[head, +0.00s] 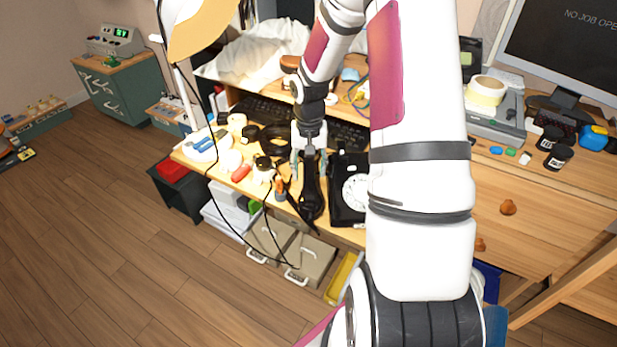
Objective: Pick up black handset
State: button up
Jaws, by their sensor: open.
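The black handset (311,200) lies at the front edge of the wooden desk, just left of the black dial phone (338,205). Its long axis points roughly away from me. The phone has a pale round dial, and its right side is hidden behind my arm. My gripper (309,172) points down over the far part of the handset, with one finger on either side of it. The fingers are open. I cannot tell whether they touch the handset.
Black keyboards (262,108) lie behind my gripper. Small items crowd the desk to the left, including a white dish with blue-handled pliers (203,146) and a red object (241,173). A dark cable hangs over the front edge. Grey drawers (309,260) stand below.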

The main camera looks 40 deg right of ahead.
notch_tip(320, 180, down, 2)
jog(key=shift+r, duration=0.1)
grip_shut()
jog(key=shift+r, duration=0.15)
